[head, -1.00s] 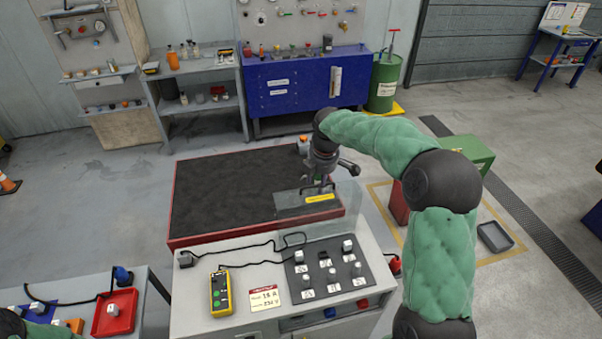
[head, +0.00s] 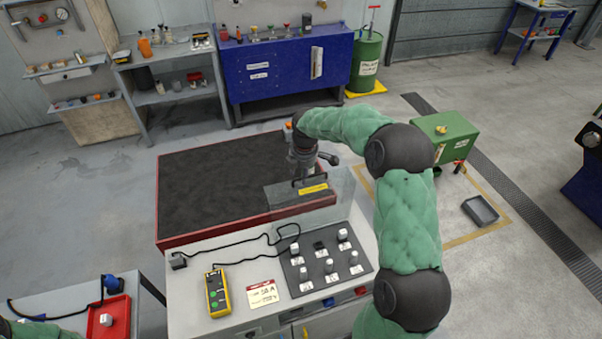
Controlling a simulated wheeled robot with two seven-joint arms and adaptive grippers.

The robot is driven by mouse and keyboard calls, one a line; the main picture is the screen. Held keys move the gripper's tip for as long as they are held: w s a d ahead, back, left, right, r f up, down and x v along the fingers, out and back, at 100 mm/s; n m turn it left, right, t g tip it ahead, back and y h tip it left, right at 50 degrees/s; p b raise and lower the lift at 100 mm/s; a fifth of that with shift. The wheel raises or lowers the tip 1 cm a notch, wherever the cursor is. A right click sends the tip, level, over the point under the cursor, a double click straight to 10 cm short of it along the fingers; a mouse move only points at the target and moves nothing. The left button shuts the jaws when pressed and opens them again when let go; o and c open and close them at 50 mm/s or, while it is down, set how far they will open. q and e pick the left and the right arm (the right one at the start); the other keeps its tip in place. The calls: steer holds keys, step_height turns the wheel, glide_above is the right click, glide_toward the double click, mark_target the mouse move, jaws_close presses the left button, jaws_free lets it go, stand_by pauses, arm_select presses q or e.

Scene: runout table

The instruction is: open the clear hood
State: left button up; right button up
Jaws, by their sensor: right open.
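The clear hood (head: 284,196) is a see-through box-like cover at the back of the switch panel (head: 327,264) on the grey console. A yellow label (head: 313,189) and a dark handle (head: 310,180) are on its upper part. My right gripper (head: 304,177) points down at the handle from behind and above. It is open; its fingertips are small and dark here, and I cannot tell whether they touch the handle. Only the sleeve of my left arm shows at the bottom left; its gripper is out of view.
A yellow pendant (head: 218,292) with a black cable lies on the console (head: 200,328), beside a paper card (head: 262,293). A dark red-rimmed table (head: 215,190) lies behind. A side table with a red tray (head: 120,316) is at the left.

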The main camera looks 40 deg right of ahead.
steer(key=shift+w+f, duration=0.2)
steer(key=shift+f, duration=0.55)
jaws_close()
steer(key=shift+s+f+b, duration=0.1)
steer(key=shift+s+b, duration=0.15)
steer(key=shift+b, duration=0.2)
arm_select(q)
steer(key=f+b, duration=0.1)
steer(key=s+f+b, duration=0.1)
steer(key=f, duration=0.1)
steer(key=s+f+b, duration=0.1)
steer(key=shift+a+f, duration=0.15)
steer(key=shift+a, duration=0.2)
arm_select(e)
steer(key=s+a+t, duration=0.1)
steer(key=s+a, duration=0.1)
steer(key=s, duration=0.5)
steer(key=shift+s+a+t+h, duration=0.2)
steer(key=shift+t+h, duration=0.1)
